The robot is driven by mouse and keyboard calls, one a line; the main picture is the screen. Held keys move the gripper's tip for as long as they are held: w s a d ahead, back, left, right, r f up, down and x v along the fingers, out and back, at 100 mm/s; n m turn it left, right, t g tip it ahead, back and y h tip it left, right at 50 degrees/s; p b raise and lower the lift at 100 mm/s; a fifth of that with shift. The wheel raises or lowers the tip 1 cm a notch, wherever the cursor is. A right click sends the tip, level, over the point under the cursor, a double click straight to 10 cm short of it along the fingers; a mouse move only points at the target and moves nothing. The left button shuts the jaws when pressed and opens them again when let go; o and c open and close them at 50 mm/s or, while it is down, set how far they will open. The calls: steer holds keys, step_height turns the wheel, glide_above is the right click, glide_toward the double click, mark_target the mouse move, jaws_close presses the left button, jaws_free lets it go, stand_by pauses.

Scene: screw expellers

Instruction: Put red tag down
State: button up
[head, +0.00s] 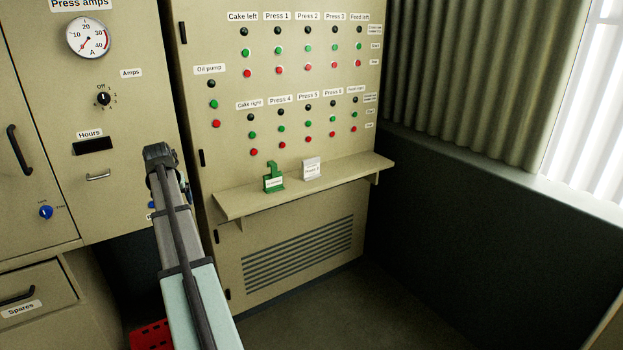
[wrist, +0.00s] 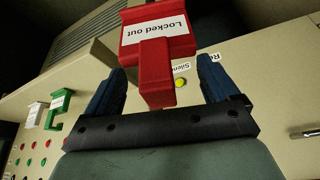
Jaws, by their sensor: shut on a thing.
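The red tag (wrist: 158,40), with a white label reading "Locked out", is in the wrist view. My gripper (wrist: 160,68) is shut on its stem, with one dark blue finger on each side. In the head view my gripper (head: 158,155) is in front of the cabinets, left of the shelf; the tag is hidden there behind my arm. The shelf (head: 345,175) sticks out below the button panel. A green tag (head: 273,180) and a white tag (head: 311,168) stand upright on it. Both also show at the left of the wrist view, the green one (wrist: 60,105) and the white one (wrist: 35,115).
The button panel (head: 300,90) rises above the shelf. The shelf has bare room at its left end and right of the white tag. A red perforated container (head: 148,336) is low beside my arm. A drawer labelled "Spares" (head: 35,303) is at the lower left.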

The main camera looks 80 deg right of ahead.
steer(key=s+d+r+m+g, duration=0.1)
steer(key=s+d+r+m, duration=0.15)
steer(key=d, duration=0.65)
steer(key=s+d+r+m+g, duration=0.15)
steer(key=s+d, duration=0.25)
steer(key=d, duration=0.5)
steer(key=s+d+r+m, duration=0.2)
steer(key=s+d+r, duration=0.1)
steer(key=d, duration=0.6)
step_height(320, 180, down, 10)
steer(key=s+m+g, duration=0.1)
steer(key=m, duration=0.3)
steer(key=shift+s+a+f+m+g, duration=0.15)
steer(key=shift+s+a+m+g, duration=0.15)
steer(key=shift+a+g, duration=0.1)
steer(key=shift+f, duration=0.15)
steer(key=o, duration=1.1)
steer(key=v, duration=1.2)
